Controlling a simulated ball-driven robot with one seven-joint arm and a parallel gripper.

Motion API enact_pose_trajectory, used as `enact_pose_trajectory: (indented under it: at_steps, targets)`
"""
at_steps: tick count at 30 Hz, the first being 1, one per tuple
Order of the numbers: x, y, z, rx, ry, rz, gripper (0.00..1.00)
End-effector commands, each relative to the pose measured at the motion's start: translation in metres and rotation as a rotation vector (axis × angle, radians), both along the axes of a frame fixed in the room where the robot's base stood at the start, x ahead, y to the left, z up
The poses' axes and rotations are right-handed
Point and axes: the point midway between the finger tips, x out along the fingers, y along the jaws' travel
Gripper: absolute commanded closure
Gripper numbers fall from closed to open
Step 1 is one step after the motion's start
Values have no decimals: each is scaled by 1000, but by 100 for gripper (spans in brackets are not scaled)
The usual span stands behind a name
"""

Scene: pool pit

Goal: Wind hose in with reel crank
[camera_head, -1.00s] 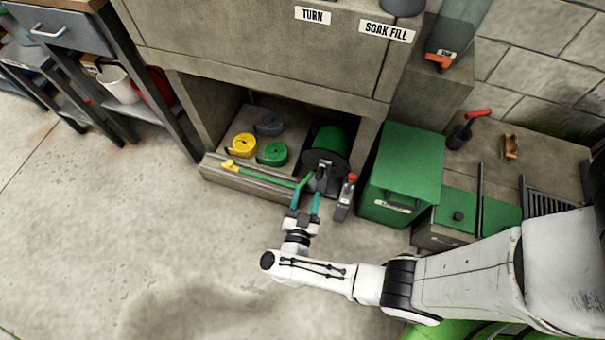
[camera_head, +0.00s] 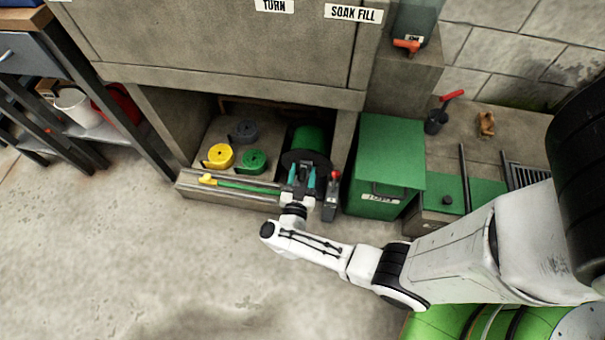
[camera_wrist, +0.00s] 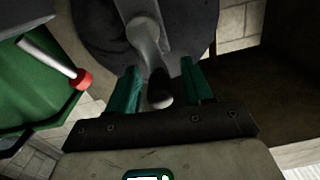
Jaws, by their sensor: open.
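The hose reel (camera_head: 309,139) has a green drum and a dark round side disc, in the low recess. The green hose (camera_head: 250,187) lies along the recess's front ledge, its yellow end (camera_head: 208,180) at the left. My gripper (camera_head: 301,178) is at the front of the reel, with its teal fingers pointing at the disc. In the wrist view, the reel disc (camera_wrist: 197,28) carries a grey crank arm (camera_wrist: 143,33). Its dark handle (camera_wrist: 160,88) shows between my two open fingers, with gaps on both sides. The head view mostly hides the crank behind my gripper.
A lever with a red knob (camera_head: 335,175) stands just right of my gripper; its red knob (camera_wrist: 83,79) also shows in the wrist view. A green box (camera_head: 385,160) is further right. Yellow (camera_head: 220,156), green (camera_head: 254,161) and grey (camera_head: 244,132) coils lie left of the reel.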

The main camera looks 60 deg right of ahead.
Motion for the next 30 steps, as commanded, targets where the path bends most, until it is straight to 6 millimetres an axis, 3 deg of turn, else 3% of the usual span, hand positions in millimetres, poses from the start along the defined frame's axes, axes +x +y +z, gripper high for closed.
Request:
enact_pose_trajectory:
  at_steps: [10, 25, 30]
  targets:
    - [1, -3, 0, 0, 1, 0, 50]
    - [1, -3, 0, 0, 1, 1, 98]
    - [1, -3, 0, 1, -2, 2, 100]
